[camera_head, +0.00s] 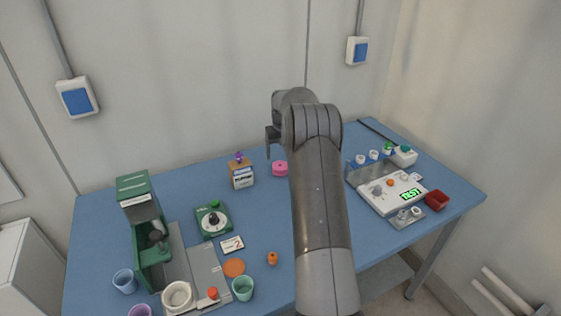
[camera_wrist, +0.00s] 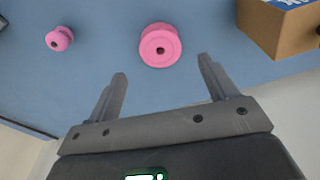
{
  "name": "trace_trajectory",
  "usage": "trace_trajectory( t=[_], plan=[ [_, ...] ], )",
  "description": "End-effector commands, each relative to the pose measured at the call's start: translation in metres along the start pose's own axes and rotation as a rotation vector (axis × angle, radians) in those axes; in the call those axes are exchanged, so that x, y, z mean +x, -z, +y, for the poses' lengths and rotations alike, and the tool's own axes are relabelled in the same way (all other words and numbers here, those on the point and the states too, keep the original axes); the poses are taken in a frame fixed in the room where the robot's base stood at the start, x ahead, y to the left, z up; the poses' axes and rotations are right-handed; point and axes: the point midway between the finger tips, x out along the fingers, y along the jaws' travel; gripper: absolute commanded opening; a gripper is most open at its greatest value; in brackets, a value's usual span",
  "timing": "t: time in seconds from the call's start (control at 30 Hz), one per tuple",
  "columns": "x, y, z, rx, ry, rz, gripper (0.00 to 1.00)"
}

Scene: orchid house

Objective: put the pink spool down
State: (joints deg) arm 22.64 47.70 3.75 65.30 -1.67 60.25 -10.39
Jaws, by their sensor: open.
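A pink spool (camera_head: 280,168) with a dark centre hole stands on the blue table, to the right of the cardboard box. In the wrist view the pink spool (camera_wrist: 160,38) lies just beyond the fingertips, lined up with the gap between them. My gripper (camera_head: 270,143) is near the back of the table, above and slightly left of the spool. In the wrist view my gripper (camera_wrist: 162,70) is open, with nothing between its fingers. A smaller pink spool-shaped piece (camera_wrist: 59,39) lies to the left in the wrist view; my arm probably hides it in the head view.
The cardboard box (camera_head: 242,176) also shows in the wrist view (camera_wrist: 278,30). A green machine (camera_head: 139,195), a green dial box (camera_head: 213,219) and cups stand at the left. A white scale (camera_head: 376,197) and a red bin (camera_head: 437,201) are at the right.

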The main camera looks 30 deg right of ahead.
Motion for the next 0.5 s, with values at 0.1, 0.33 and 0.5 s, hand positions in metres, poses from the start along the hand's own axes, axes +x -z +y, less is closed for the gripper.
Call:
trace_trajectory(
  t=[0.1,0.33,0.5],
  plan=[
    [-0.023,0.000,0.000,0.000,0.000,0.002,0.78],
    [-0.046,-0.001,-0.002,-0.001,0.000,0.002,0.78],
    [-0.080,-0.012,-0.019,-0.014,-0.005,0.022,0.78]
  ],
)
